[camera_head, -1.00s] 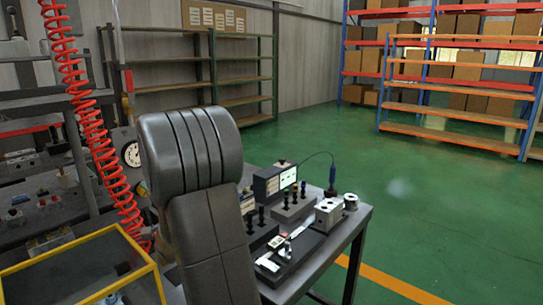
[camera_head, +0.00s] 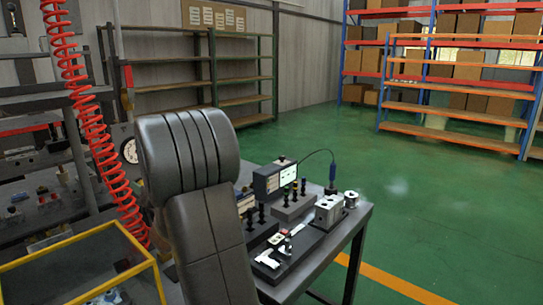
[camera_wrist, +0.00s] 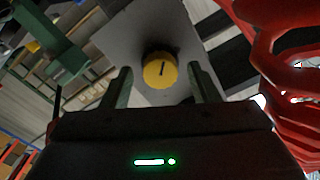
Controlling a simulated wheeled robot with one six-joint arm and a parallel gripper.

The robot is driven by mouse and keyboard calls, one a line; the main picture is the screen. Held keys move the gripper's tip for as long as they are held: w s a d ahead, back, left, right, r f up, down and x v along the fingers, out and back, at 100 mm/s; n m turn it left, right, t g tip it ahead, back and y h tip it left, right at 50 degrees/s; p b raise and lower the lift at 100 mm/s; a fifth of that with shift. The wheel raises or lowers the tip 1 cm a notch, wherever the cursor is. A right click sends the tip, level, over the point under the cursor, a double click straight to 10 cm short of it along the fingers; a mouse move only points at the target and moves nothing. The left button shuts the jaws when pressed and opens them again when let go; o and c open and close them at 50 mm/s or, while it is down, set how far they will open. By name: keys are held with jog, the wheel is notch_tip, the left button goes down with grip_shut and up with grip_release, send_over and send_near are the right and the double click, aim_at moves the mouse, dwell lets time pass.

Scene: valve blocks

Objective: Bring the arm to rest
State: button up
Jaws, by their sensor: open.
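My gripper (camera_wrist: 162,85) shows in the wrist view with its two fingers apart. No object is held between them. A round yellow knob (camera_wrist: 160,70) with a dark mark shows between the fingers, in front of a grey plate (camera_wrist: 120,38). I cannot tell how far it is from the fingertips.
A red coiled hose (camera_head: 85,115) hangs left of my arm and also fills the right of the wrist view (camera_wrist: 280,60). A yellow-framed box (camera_head: 70,255) stands front left. A bench (camera_head: 340,245) with valve blocks stands right. Green floor beyond is clear.

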jog(key=s+d+n, duration=0.4)
jog(key=s+d, duration=0.1)
jog(key=d, duration=0.1)
jog(key=shift+s+d+n+b, duration=0.3)
jog(key=shift+d+n+b, duration=0.05)
jog(key=shift+n+b, duration=0.05)
dwell(0.3)
